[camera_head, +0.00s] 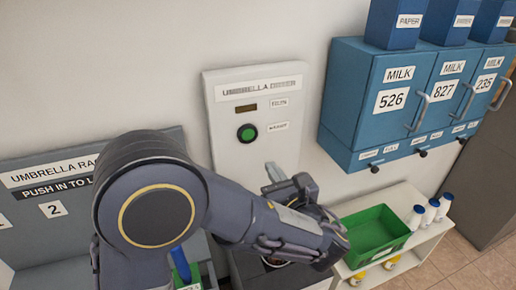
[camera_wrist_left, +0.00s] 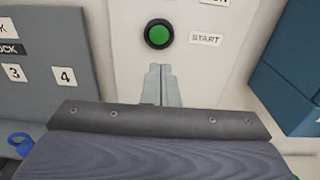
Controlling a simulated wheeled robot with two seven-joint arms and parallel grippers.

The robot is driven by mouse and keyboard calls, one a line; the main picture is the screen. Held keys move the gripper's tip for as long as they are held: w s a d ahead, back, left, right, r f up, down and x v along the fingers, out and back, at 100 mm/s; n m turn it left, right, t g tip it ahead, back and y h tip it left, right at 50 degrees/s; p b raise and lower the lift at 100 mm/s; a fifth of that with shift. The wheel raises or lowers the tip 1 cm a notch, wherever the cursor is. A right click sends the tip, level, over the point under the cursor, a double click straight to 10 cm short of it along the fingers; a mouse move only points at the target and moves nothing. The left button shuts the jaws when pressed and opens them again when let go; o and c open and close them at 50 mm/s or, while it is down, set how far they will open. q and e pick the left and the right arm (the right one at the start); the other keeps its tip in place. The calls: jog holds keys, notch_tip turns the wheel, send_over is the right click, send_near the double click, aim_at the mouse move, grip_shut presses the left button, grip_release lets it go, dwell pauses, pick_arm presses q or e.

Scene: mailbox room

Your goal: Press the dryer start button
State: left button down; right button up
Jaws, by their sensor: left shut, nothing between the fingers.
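The white umbrella dryer panel (camera_head: 222,145) is mounted on the wall. Its round green button (camera_head: 247,133) in a black ring sits below a small dark window. In the left wrist view the green button (camera_wrist_left: 158,34) has a START label (camera_wrist_left: 206,38) to its right. My left gripper (camera_head: 272,172) is just in front of the panel, below and slightly right of the button in the head view. In the left wrist view its fingertips (camera_wrist_left: 160,67) are shut together, empty, just below the button and apart from it in the picture. My right gripper is not in view.
A grey umbrella rack (camera_head: 52,184) stands left of the dryer. Blue milk boxes (camera_head: 373,80) with handles hang on the wall to the right. Below them, a white shelf (camera_head: 404,196) holds a green tray (camera_head: 361,226) and several white bottles with blue caps (camera_head: 431,213).

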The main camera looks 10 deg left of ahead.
aim_at(248, 135)
pick_arm(q)
jog(key=x, duration=1.3)
jog(key=shift+w+a, duration=0.25)
jog(key=shift+a, duration=0.05)
